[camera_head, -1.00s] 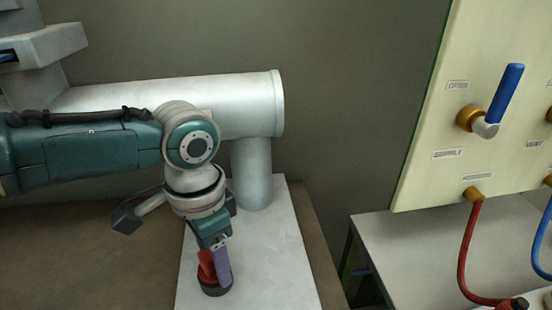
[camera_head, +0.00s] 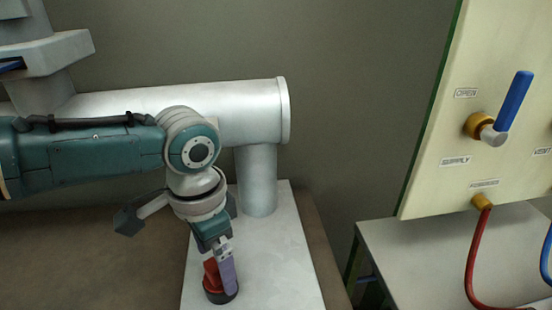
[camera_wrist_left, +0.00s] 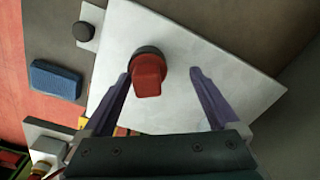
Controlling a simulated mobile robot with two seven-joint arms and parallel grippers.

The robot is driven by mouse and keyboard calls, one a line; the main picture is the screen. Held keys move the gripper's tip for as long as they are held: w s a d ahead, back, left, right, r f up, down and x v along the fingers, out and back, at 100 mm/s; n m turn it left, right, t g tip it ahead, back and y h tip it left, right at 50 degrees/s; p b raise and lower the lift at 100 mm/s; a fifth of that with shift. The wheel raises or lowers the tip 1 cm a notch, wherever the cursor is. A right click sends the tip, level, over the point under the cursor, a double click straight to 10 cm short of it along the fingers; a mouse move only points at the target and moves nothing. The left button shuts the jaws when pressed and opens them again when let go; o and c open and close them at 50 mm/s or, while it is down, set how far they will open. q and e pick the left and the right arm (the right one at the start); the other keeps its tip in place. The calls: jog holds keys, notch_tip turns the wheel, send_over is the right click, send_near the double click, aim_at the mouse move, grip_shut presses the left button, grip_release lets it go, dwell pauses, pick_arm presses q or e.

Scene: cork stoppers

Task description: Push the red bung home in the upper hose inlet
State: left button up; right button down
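A red upright piece with a dark round base, seemingly the bung (camera_head: 211,272), stands on a white board; it also shows in the left wrist view (camera_wrist_left: 150,72). My left gripper (camera_head: 226,276) points down at it. In the left wrist view its purple fingers (camera_wrist_left: 160,76) are apart, with the red piece between them, closer to the left finger. I cannot tell whether that finger touches it. No hose inlet can be made out for certain. My right gripper is not in view.
A thick silver pipe (camera_head: 258,180) rises from the white board (camera_head: 285,245) behind my gripper. A cream panel (camera_head: 440,130) with a blue-handled valve (camera_head: 514,100) and a red hose (camera_head: 474,250) stands right. A blue block (camera_wrist_left: 55,80) and dark knob (camera_wrist_left: 82,31) lie left in the wrist view.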

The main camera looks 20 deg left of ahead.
pick_arm(q)
jog(key=shift+s+d+r+p, duration=0.15)
jog(key=shift+d+r+p, duration=0.25)
jog(key=shift+r, duration=0.25)
jog(key=shift+s+d+r+p, duration=0.15)
jog(key=shift+d+r+p, duration=0.15)
jog(key=shift+r, duration=0.35)
jog(key=r, duration=0.5)
jog(key=a+r+p, duration=0.1)
jog(key=r, duration=0.1)
jog(key=shift+w+a+r, duration=0.1)
jog(key=shift+w+r, duration=0.05)
jog(key=shift+w, duration=0.05)
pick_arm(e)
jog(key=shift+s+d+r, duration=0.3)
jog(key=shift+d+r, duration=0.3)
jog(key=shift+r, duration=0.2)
